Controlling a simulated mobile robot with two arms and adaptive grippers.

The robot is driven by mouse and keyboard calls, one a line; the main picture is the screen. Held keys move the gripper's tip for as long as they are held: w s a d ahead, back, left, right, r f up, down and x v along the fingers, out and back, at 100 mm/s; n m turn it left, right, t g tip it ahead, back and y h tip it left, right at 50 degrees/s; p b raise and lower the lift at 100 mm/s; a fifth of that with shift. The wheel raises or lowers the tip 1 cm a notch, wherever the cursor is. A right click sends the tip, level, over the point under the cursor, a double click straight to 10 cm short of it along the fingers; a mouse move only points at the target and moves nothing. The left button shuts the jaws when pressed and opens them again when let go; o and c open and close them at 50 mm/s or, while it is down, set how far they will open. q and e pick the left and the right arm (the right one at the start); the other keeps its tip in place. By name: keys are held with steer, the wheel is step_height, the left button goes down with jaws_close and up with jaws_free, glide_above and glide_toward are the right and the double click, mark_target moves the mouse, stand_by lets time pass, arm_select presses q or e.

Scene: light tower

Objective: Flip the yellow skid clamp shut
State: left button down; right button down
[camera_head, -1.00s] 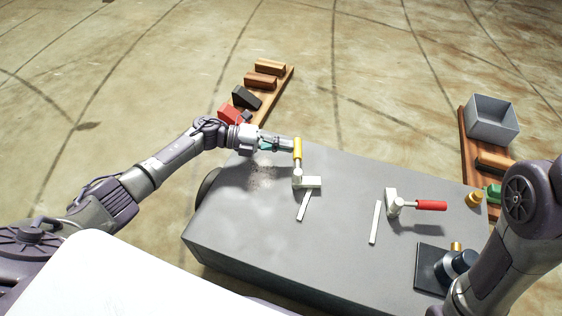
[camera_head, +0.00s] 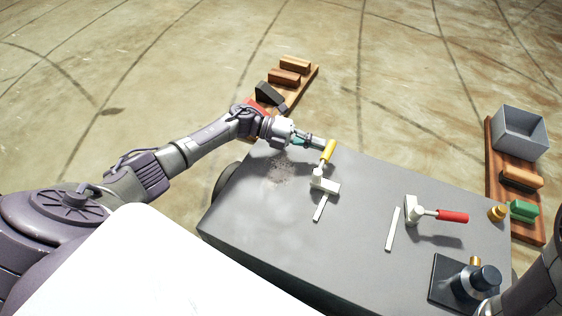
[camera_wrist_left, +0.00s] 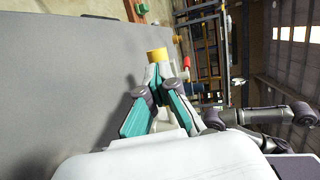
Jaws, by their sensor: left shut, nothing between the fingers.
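The yellow skid clamp has a yellow handle (camera_head: 328,152) on a white base (camera_head: 326,187) on the grey skid top. The handle stands raised and leans to the right. My left gripper (camera_head: 320,143) is shut and empty, with its tip against or very close to the left side of the handle; actual contact is hard to tell. In the left wrist view the shut fingers (camera_wrist_left: 160,72) point at the yellow handle (camera_wrist_left: 157,54), which shows just past their tips. My right gripper is out of view; only part of my right arm shows at the lower right.
A red-handled clamp (camera_head: 451,216) stands to the right with its handle out flat. White strips (camera_head: 392,229) lie by both clamps. A black plate with a dark knob (camera_head: 484,279) is at the front right. Wooden boards with blocks and a grey bin (camera_head: 519,133) lie beyond the skid.

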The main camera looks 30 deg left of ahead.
arm_select(q)
steer(key=shift+d+r, duration=0.15)
steer(key=shift+d, duration=0.15)
steer(key=v, duration=1.2)
steer(key=shift+a, duration=0.3)
